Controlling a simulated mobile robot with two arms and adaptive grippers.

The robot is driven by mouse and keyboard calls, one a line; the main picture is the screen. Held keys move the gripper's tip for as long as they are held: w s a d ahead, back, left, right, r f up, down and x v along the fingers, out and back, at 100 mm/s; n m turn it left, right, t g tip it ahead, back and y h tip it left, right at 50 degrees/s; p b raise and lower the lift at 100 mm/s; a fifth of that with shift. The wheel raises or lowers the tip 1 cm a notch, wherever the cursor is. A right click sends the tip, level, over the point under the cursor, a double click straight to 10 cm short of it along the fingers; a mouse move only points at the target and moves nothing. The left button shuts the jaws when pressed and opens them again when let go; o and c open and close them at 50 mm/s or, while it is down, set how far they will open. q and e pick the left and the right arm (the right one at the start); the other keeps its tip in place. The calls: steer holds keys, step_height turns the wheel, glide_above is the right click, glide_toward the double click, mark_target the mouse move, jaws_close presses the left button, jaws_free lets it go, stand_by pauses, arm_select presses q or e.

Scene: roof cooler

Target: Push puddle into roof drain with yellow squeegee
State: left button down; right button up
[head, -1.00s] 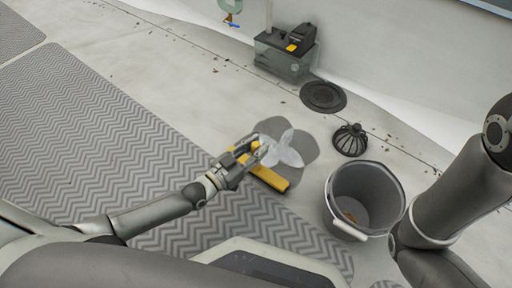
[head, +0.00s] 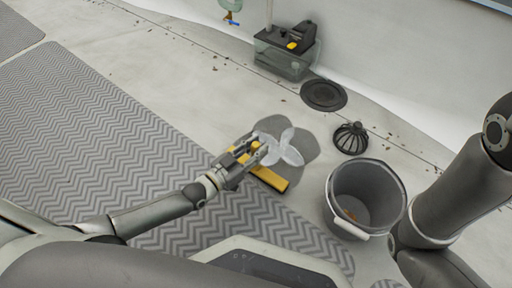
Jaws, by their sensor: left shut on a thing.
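The yellow squeegee (head: 270,179) is low at the roof surface, its yellow bar at the near edge of the puddle. My left gripper (head: 256,150) is shut on the squeegee, whose grip is mostly hidden by the fingers. The puddle (head: 305,150) is a dark grey, lobed patch just beyond the gripper. A pale, bladed, propeller-like shape (head: 288,148) shows over the puddle beside the fingertips; I cannot tell whether the gripper touches it. The roof drain (head: 323,95) is a dark round disc beyond the puddle. My right gripper is out of view.
A black domed strainer (head: 350,138) sits right of the puddle. A grey bucket (head: 332,196) stands nearer, with a little brown matter inside. A clear box with a black unit (head: 285,60) stands behind the drain. A zigzag-patterned mat (head: 110,150) covers the left. Bare roof lies between puddle and drain.

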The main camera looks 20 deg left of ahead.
arm_select(q)
steer(key=shift+w, duration=0.1)
steer(key=shift+a+b+x, duration=0.2)
steer(key=shift+b+x, duration=0.1)
steer(key=shift+x, duration=1.4)
steer(key=shift+w, duration=0.15)
steer(key=shift+a+f+b+x, duration=0.15)
steer(key=shift+b+x, duration=0.15)
steer(key=shift+x, duration=0.5)
steer(key=shift+a+f+b+x, duration=0.1)
steer(key=shift+b+x, duration=0.2)
steer(key=shift+x, duration=0.5)
steer(key=shift+w, duration=0.15)
steer(key=shift+a+b+x, duration=0.2)
steer(key=shift+b+x, duration=0.4)
steer(key=shift+x, duration=1.15)
steer(key=shift+w+r, duration=0.1)
steer(key=shift+w, duration=0.05)
